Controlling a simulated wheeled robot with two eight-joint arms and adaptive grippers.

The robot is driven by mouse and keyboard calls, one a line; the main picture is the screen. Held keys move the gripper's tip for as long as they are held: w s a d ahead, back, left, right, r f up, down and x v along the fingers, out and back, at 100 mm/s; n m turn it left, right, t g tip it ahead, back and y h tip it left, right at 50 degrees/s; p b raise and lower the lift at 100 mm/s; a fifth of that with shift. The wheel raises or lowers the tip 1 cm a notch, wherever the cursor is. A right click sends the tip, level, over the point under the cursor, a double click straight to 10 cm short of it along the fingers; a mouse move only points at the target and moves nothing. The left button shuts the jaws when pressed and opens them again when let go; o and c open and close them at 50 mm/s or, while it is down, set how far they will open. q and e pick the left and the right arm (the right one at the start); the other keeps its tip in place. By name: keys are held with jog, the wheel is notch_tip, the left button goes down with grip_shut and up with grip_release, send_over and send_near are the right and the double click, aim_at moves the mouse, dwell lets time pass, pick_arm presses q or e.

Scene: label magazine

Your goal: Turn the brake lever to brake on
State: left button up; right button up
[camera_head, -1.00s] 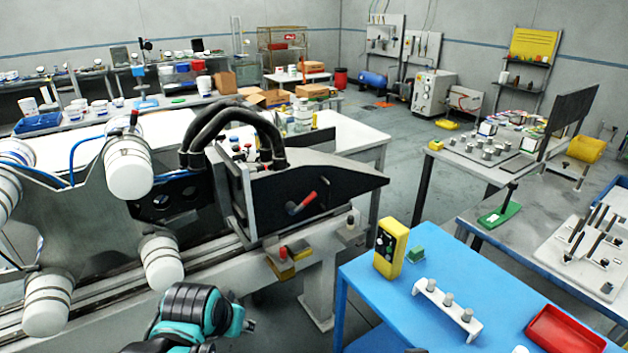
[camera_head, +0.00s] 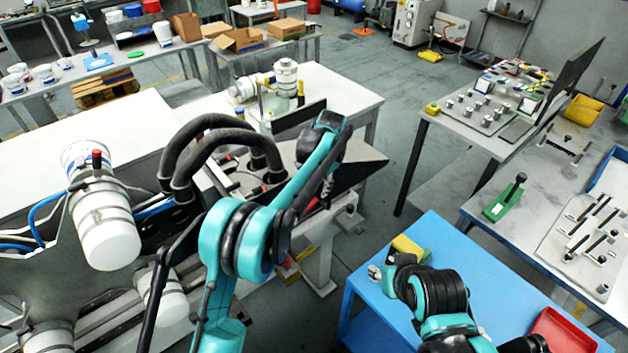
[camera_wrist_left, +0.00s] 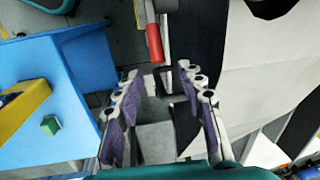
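The brake lever has a red handle (camera_wrist_left: 154,43) on a grey arm at the top middle of the left wrist view. In the head view only a bit of red (camera_head: 310,207) shows, beside my left arm at the dark sloped panel (camera_head: 352,172). My left gripper (camera_wrist_left: 159,72) is open, its two fingers apart with nothing between them. The lever handle lies just beyond the fingertips, apart from them. In the head view this gripper is largely hidden behind its own arm. My right arm (camera_head: 437,291) is over the blue table; its gripper fingers are not clear.
The blue table (camera_head: 470,262) carries a yellow box (camera_head: 408,246) and a red tray (camera_head: 562,330). Thick black hoses (camera_head: 215,125) arch left of my left arm. A white table (camera_head: 345,95) stands behind the panel. Grey floor is free between the tables.

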aim_at(317, 199)
pick_arm(q)
jog(key=shift+w+d+f, duration=0.15)
jog(key=shift+f, duration=0.05)
jog(key=f, duration=0.5)
jog(key=f+b, duration=0.1)
jog(key=f, duration=0.1)
jog(key=shift+w+a+f, duration=0.15)
jog(key=shift+w+a, duration=0.15)
jog(key=shift+a, duration=0.1)
grip_shut()
